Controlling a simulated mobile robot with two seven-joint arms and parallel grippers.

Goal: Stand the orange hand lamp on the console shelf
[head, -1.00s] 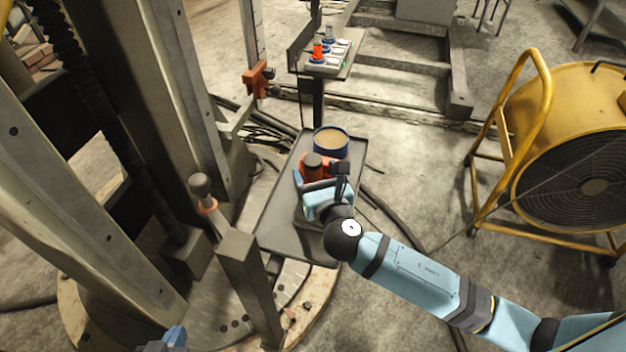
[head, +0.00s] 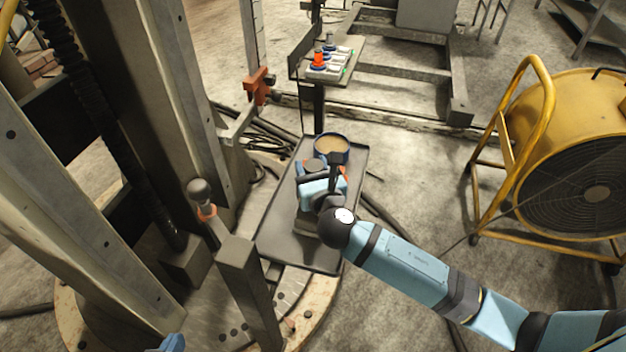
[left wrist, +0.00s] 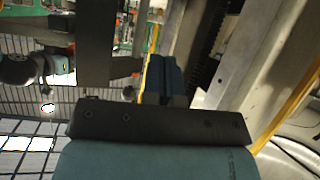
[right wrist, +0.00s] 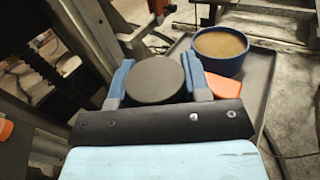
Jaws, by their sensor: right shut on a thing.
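The orange hand lamp (head: 316,165) shows in the head view as a dark round top with bits of orange, mostly hidden by my right gripper (head: 322,180). In the right wrist view the blue fingers of my right gripper (right wrist: 158,80) are shut on the sides of the lamp's dark round top (right wrist: 155,82); an orange part (right wrist: 213,87) shows to the right. The lamp is over the dark tray-like shelf (head: 285,225); contact below is hidden. My left gripper (left wrist: 164,78) looks shut and empty in the left wrist view; only its blue tip shows in the head view.
A blue tub with tan contents (head: 331,146) stands just behind the lamp. A lever (head: 200,190) and post stand left of the shelf. A yellow fan (head: 560,140) stands right. The shelf's near part is clear.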

